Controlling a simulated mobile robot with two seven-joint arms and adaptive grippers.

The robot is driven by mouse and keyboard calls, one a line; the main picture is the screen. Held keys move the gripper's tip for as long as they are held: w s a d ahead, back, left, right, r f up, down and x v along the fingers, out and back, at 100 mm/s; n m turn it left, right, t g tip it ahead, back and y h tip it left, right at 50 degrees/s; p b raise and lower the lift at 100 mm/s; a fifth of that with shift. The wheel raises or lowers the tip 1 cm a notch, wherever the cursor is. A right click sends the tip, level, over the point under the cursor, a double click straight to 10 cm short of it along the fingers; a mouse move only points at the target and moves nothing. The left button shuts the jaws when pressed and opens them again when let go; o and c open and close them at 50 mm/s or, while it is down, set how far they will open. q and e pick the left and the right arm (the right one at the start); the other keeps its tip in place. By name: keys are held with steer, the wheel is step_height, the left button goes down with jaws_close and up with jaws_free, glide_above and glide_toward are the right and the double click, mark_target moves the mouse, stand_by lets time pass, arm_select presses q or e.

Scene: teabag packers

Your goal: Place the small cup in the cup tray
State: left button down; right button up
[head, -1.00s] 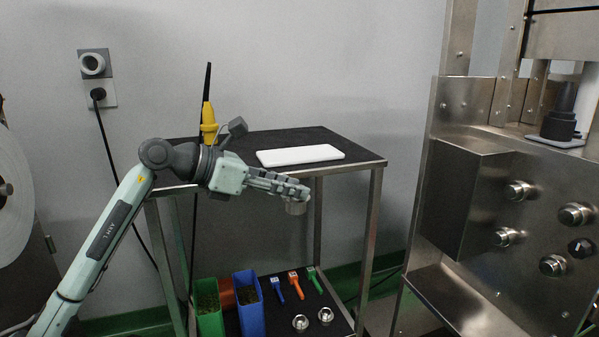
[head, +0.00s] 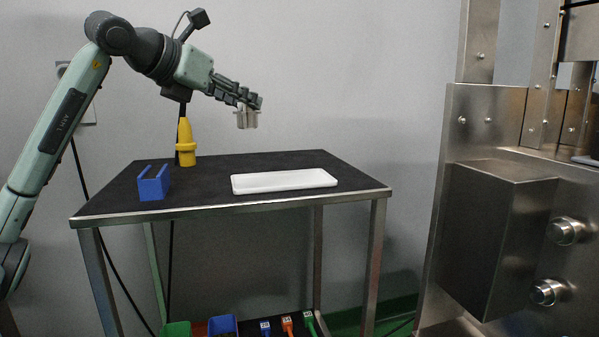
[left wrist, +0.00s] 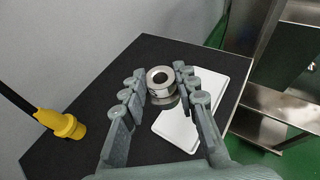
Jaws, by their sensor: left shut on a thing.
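The small cup (head: 246,118) is shiny metal. My left gripper (head: 251,101) is shut on it and holds it in the air above the table, over the back of the white tray. In the left wrist view the cup (left wrist: 163,94) shows its round end with a dark hole, between the two rows of finger pads. The flat white tray (head: 285,181) lies on the black table top, apart from the cup and below it. It also shows in the left wrist view (left wrist: 221,92), partly hidden by the fingers. My right gripper is not in view.
A blue slotted block (head: 153,187) stands at the table's left front. A yellow cone-shaped tool (head: 185,145) stands behind it at the back edge. The black table top (head: 215,207) is otherwise clear. A steel machine (head: 490,215) stands to the right, beyond a gap.

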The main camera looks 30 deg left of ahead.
arm_select(q)
steer(key=w+d+f, duration=0.2)
steer(key=w+d+f+p, duration=0.1)
steer(key=w+d+f, duration=0.1)
steer(key=w+d, duration=0.1)
steer(key=w+d+f, duration=0.2)
steer(key=shift+w+d+f, duration=0.2)
steer(key=shift+w+d, duration=0.05)
steer(key=shift+d, duration=0.15)
steer(key=shift+w+d+f, duration=0.1)
steer(key=shift+f, duration=0.1)
step_height(320, 180, down, 4)
steer(key=shift+r+b, duration=0.15)
steer(key=shift+b, duration=0.25)
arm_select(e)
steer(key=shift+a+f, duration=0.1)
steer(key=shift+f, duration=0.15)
arm_select(q)
steer(key=shift+f, duration=0.2)
steer(key=c, duration=1.2)
jaws_free()
steer(key=shift+o, duration=0.2)
steer(key=shift+r, duration=0.1)
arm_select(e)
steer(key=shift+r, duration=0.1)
